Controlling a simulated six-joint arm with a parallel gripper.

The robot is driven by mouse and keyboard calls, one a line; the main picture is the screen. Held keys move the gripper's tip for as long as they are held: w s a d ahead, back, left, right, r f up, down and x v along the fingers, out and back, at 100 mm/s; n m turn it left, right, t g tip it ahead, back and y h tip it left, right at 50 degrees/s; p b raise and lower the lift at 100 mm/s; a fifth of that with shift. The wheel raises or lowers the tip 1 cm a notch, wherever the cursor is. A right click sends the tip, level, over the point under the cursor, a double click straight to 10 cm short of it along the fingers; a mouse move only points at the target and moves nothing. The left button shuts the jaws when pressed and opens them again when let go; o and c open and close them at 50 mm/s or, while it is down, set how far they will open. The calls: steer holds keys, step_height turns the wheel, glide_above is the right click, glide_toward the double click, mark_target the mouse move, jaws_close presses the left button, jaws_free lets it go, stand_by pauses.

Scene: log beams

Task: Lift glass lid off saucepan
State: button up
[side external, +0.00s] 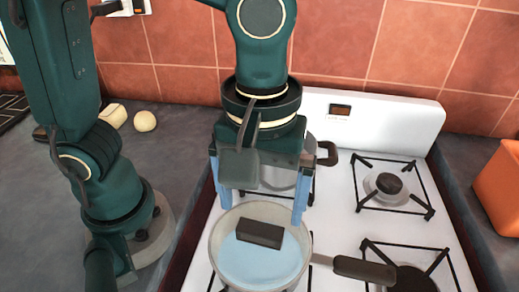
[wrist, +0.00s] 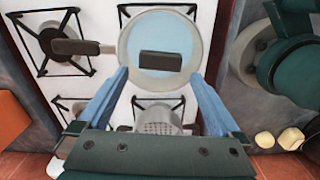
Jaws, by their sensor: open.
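The saucepan (side external: 364,270) sits on the front left burner of the white stove, its dark handle pointing right in the side view; the handle shows at the left in the wrist view (wrist: 75,47). The bluish glass lid (side external: 255,264) lies on the saucepan, with a dark block-shaped knob (side external: 260,232) on top. In the wrist view the lid (wrist: 158,28) and knob (wrist: 160,61) are plain to see. My gripper (side external: 262,207) is open and empty, pointing down. Its blue fingertips (wrist: 160,76) are spread wider than the knob and appear apart from it, beside the pan's back part.
A second pot (wrist: 158,122) with a perforated surface stands on the back left burner, partly hidden behind my gripper in the side view. The right burners (side external: 388,186) are empty. An orange container (side external: 500,183) stands at the right. Small cream items (side external: 145,121) lie on the left counter.

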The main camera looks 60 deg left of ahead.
mark_target(261, 228)
steer(key=shift+f, duration=2.5)
steer(key=c, duration=1.2)
steer(key=shift+o, duration=0.2)
steer(key=shift+r, duration=0.15)
